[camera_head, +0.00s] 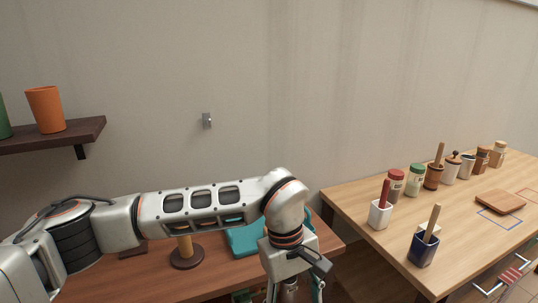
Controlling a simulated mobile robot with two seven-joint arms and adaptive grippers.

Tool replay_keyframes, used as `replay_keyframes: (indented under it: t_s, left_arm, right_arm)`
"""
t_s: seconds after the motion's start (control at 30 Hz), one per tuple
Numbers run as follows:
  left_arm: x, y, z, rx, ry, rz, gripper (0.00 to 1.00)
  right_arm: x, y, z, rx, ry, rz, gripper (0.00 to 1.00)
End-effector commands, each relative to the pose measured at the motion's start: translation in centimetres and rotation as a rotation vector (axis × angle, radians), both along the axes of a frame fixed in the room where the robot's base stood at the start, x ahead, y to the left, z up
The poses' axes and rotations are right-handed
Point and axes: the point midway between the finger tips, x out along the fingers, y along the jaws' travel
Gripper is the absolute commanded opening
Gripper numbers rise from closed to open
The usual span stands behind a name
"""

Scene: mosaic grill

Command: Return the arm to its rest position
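My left arm comes in from the left and reaches across a dark brown table (125,288). It bends down at the wrist, and my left gripper (295,292) points downward at the bottom edge of the picture. Its fingers run out of the frame, so I cannot tell whether it is open or shut. Something small and pale shows between or behind the fingers, too cut off to identify. My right gripper is not in view.
A teal object (245,240) and a wooden post on a round base (186,256) stand behind my arm. The light wooden table (350,205) at right carries jars, utensil cups and a wooden board (500,201). A wall shelf (75,136) holds an orange cup (45,109).

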Motion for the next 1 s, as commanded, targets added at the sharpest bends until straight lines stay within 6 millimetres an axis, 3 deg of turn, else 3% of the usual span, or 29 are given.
replay_keyframes:
  t_s: [0.1,0.27,0.4,0.53,0.67,0.8,0.9,1.0]
  left_arm:
    - [-3.5,-3.0,-0.9,-0.122,0.131,0.039,0.58]
    - [-8.6,-7.5,-0.2,-0.318,0.359,0.136,0.58]
    - [-12.7,-11.5,2.8,-0.521,0.644,0.287,0.58]
    - [-14.0,-13.8,6.8,-0.691,0.940,0.466,0.58]
    - [-12.8,-14.4,10.7,-0.830,1.254,0.670,0.58]
    - [-9.2,-12.9,13.2,-0.945,1.607,0.910,0.58]
    - [-5.7,-10.7,13.4,-1.004,1.867,1.090,0.58]
    - [-2.0,-7.5,12.0,-1.046,2.132,1.276,0.58]
  right_arm:
    - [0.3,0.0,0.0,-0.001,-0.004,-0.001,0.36]
    - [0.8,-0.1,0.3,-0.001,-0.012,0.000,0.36]
    - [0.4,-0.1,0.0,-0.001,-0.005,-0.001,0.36]
    - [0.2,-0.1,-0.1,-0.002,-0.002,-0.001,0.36]
    - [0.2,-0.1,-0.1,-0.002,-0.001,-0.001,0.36]
    - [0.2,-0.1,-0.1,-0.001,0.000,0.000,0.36]
    - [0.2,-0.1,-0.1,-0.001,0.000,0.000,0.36]
    - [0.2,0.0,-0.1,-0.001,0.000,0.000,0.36]
